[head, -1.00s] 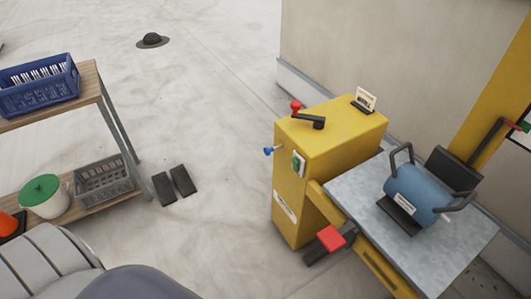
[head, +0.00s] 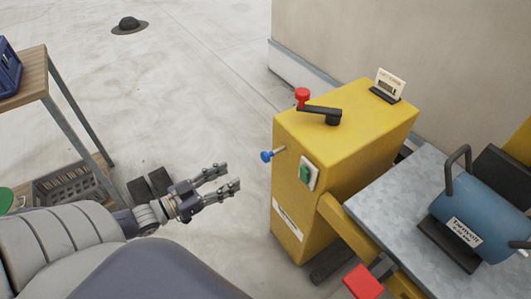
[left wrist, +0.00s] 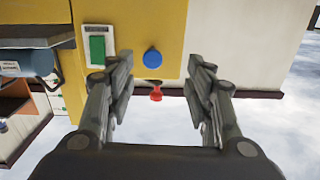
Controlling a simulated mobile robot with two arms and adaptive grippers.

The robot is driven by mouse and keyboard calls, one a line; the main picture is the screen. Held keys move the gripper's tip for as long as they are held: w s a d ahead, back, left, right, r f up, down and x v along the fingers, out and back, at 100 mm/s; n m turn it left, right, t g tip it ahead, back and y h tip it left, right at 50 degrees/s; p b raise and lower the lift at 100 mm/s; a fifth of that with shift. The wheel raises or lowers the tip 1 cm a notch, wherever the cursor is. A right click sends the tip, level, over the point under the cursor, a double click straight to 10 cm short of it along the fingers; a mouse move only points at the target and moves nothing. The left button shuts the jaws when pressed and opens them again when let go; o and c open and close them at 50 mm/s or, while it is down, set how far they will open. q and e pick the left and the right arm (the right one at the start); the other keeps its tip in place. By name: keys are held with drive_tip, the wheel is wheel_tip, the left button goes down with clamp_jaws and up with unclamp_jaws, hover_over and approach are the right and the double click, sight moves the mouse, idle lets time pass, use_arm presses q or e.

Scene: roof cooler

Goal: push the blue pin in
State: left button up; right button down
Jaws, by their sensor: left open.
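The blue pin (head: 267,155) sticks out from the left side of the yellow cabinet (head: 340,135) on a short metal shaft. In the left wrist view the blue pin (left wrist: 152,58) faces me as a round knob, between and beyond my fingers. My left gripper (head: 228,177) is open and empty, to the left of the pin and a little below it in the head view, with a gap between. It also shows in the left wrist view (left wrist: 158,75). My right gripper is not in view.
A green switch (head: 306,173) sits on the cabinet beside the pin. A red-knobbed crank (head: 318,112) is on top. A metal table (head: 400,208) with a blue cylinder (head: 480,222) stands right. A shelf (head: 30,85) stands left. Floor between is clear.

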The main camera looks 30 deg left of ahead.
sight(263, 157)
use_arm(q)
drive_tip(key=shift+h, duration=0.5)
drive_tip(key=x, duration=0.3)
drive_tip(key=r+b+x, duration=0.1)
drive_tip(key=x, duration=0.2)
drive_tip(key=r+b+x, duration=0.1)
drive_tip(key=x, duration=0.3)
drive_tip(key=shift+s+d, duration=0.15)
drive_tip(key=shift+d, duration=0.15)
drive_tip(key=shift+x, duration=0.8)
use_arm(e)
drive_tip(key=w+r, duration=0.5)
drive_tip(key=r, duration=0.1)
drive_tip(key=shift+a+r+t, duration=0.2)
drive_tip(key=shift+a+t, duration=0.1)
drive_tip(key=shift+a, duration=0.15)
